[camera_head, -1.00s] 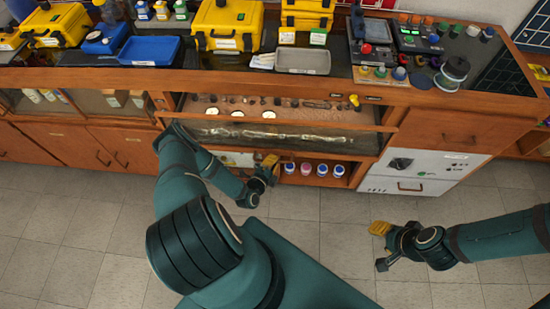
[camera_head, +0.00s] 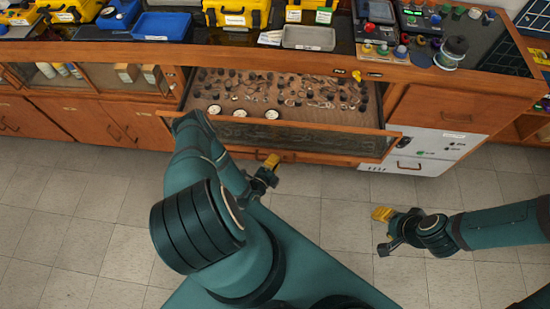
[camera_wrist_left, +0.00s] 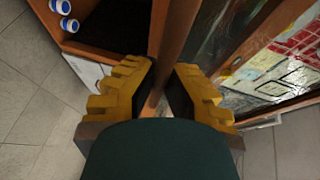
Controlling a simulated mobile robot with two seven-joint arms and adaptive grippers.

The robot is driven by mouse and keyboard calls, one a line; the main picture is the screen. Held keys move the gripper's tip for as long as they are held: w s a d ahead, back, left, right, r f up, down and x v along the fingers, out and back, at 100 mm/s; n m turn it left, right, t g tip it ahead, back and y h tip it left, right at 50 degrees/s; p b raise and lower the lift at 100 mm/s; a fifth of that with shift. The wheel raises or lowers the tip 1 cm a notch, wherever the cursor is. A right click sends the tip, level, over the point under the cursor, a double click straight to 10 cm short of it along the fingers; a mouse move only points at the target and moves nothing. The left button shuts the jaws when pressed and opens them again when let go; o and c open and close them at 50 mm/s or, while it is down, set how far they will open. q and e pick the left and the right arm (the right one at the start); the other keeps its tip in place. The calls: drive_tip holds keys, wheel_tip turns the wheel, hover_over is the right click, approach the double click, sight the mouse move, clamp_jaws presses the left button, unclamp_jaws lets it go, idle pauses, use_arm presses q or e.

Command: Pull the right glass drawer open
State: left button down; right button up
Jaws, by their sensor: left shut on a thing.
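The right glass drawer (camera_head: 300,132) stands well out from the cabinet, with its wood-framed glass front towards me. Several small fittings and white round gauges (camera_head: 272,114) lie on its brown floor. My left gripper (camera_head: 268,172) is low at the drawer's front. In the left wrist view, its yellow-padded fingers (camera_wrist_left: 160,100) are shut on a wooden bar (camera_wrist_left: 175,50) of the drawer front, beside the glass. The exact contact is partly hidden by the fingers. My right gripper (camera_head: 384,228) hangs over the floor, apart from the furniture; its finger gap is unclear.
The worktop above holds yellow cases (camera_head: 237,12), a blue tray (camera_head: 163,27), a grey tray (camera_head: 308,38) and a spool (camera_head: 452,50). A yellow key (camera_head: 357,76) shows behind the drawer. A white-fronted cabinet (camera_head: 425,150) stands right. The tiled floor (camera_head: 330,190) is clear.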

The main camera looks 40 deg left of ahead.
use_arm(q)
drive_tip(key=shift+d, duration=0.15)
drive_tip(key=c, duration=1)
unclamp_jaws()
drive_tip(key=shift+s, duration=0.1)
drive_tip(key=v, duration=1.1)
drive_tip(key=shift+s+r, duration=0.15)
drive_tip(key=shift+s, duration=0.25)
